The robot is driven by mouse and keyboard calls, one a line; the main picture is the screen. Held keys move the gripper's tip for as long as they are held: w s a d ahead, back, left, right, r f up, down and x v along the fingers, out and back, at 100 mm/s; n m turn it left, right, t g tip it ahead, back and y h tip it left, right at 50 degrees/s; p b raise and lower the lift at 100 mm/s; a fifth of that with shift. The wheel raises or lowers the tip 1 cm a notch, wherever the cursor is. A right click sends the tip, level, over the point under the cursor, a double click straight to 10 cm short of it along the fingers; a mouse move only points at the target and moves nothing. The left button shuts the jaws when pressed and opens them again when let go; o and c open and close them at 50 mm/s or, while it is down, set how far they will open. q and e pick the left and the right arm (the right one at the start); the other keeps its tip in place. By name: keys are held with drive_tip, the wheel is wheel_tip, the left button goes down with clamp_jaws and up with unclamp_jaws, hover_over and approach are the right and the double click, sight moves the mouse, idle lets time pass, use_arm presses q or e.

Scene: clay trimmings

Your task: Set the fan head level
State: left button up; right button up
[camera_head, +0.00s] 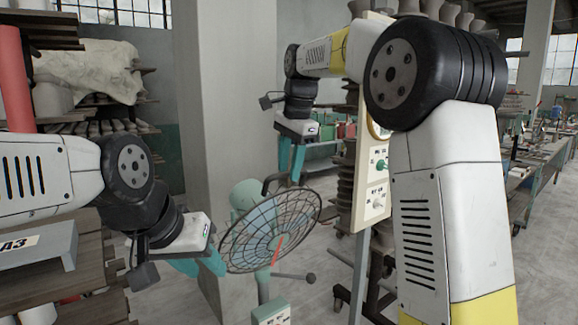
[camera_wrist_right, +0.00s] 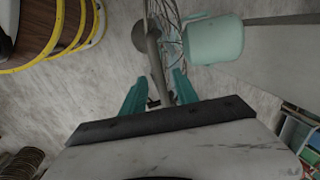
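The fan's round wire cage (camera_head: 262,222) stands in the middle of the head view, visibly tilted. Its pale green motor housing (camera_head: 243,194) shows behind the cage's upper left; it also shows in the right wrist view (camera_wrist_right: 213,40). A dark bar (camera_head: 273,181) sits at the top of the head. My right gripper (camera_head: 291,163) is above the cage; in its wrist view the teal fingers (camera_wrist_right: 160,78) are apart, with a grey bar (camera_wrist_right: 153,55) between them, gaps showing. My left gripper (camera_head: 207,268) appears open beside the cage's lower left; contact is unclear.
A short lever with a round knob (camera_head: 296,276) sticks out right below the cage. A control box (camera_head: 271,314) is on the fan stand. A panel with switches (camera_head: 376,175) stands close right. A concrete pillar (camera_head: 215,100) is behind, and shelves (camera_head: 100,125) are at left.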

drive_tip(key=shift+c, duration=0.3)
clamp_jaws()
idle(1.1)
